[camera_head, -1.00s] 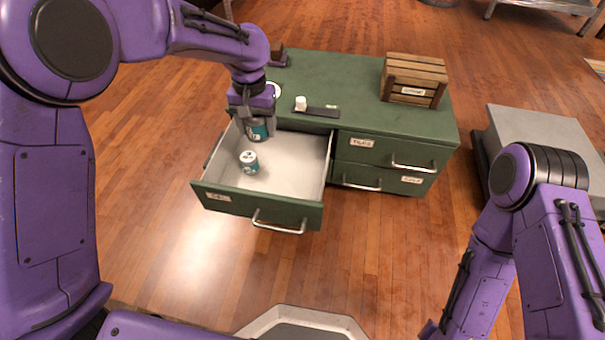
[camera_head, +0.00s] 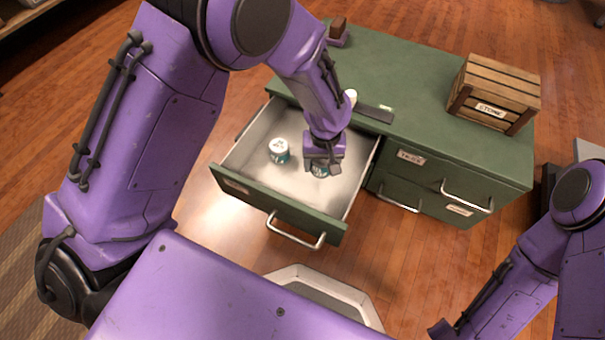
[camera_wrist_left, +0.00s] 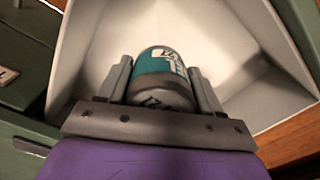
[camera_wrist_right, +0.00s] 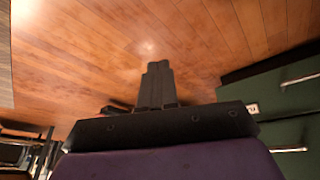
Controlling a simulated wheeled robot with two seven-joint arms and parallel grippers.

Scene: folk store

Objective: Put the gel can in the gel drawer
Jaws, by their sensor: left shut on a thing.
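The gel drawer (camera_head: 285,210) is pulled out from the green cabinet, with a white interior. My left gripper (camera_head: 322,166) is shut on a teal gel can (camera_head: 319,172), inside or just over the right part of the drawer. The held can shows between both fingers in the left wrist view (camera_wrist_left: 162,68), with the white drawer walls around it. I cannot tell whether it touches the drawer floor. My right gripper (camera_wrist_right: 156,85) is shut and empty in the right wrist view.
The green cabinet top (camera_head: 420,75) bears a wooden crate (camera_head: 497,92) labelled stone, a dark flat bar (camera_head: 374,113) and a small white object (camera_head: 351,97). Other drawers (camera_head: 426,172) at right are closed. Wooden floor lies in front.

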